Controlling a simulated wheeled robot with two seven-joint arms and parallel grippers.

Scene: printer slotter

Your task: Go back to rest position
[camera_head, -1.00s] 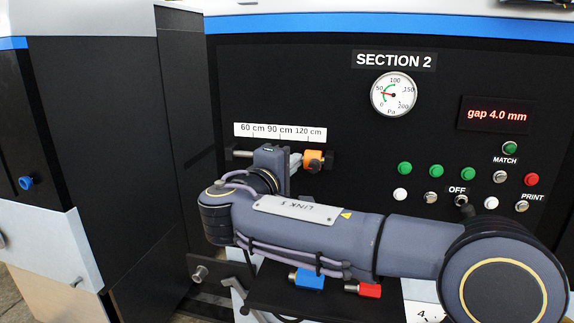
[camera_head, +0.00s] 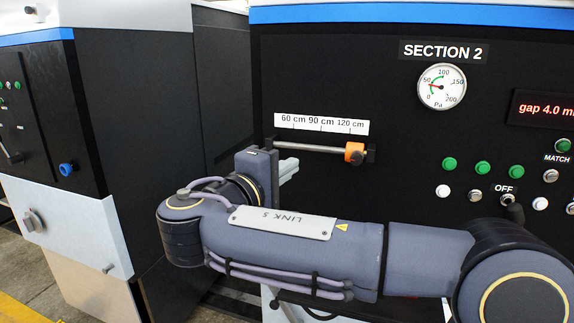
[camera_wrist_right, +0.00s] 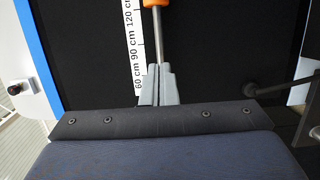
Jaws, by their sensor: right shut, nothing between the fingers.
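My right gripper (camera_head: 288,168) is shut and empty, with its pale fingers in front of the black SECTION 2 panel (camera_head: 400,190). In the head view it appears below the metal rod (camera_head: 310,146) and left of the orange slider (camera_head: 354,153). In the right wrist view the shut fingertips (camera_wrist_right: 158,70) overlap the lower part of the rod, and the orange slider (camera_wrist_right: 156,3) is at the top edge. I cannot tell the exact gap to the rod. My right arm crosses the lower head view. My left gripper is not in view.
A white scale (camera_head: 321,124) marked 60 to 120 cm is above the rod. A pressure gauge (camera_head: 442,87), a red gap display (camera_head: 545,109) and several buttons are to the right. Another machine (camera_head: 120,130) with a blue knob (camera_head: 67,170) stands at left.

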